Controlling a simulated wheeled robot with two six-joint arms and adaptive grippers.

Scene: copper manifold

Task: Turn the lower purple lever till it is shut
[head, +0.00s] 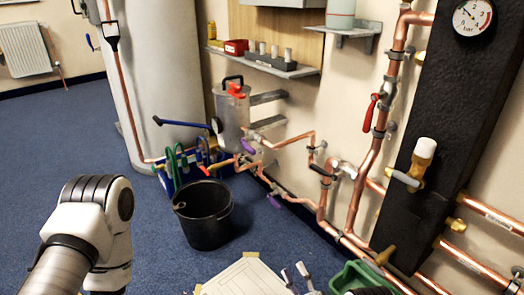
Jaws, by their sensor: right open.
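The lower purple lever (274,201) is on a valve in the lower copper pipe run, just right of the black bucket. It points down and to the left, at an angle to the pipe. A second purple lever (247,146) is on the pipe above it. My right gripper (294,272) shows at the bottom edge with two slim grey fingertips apart, open and empty. It is well below the lower lever in the picture and not touching it. My left arm's white link is at the lower left; its gripper is out of view.
A black bucket (204,214) stands on the blue carpet left of the lever. A blue crate (185,175) with hoses is behind it. A paper sheet (248,277) and a green tray (356,277) lie near my right gripper. A red lever (371,110) sits higher up.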

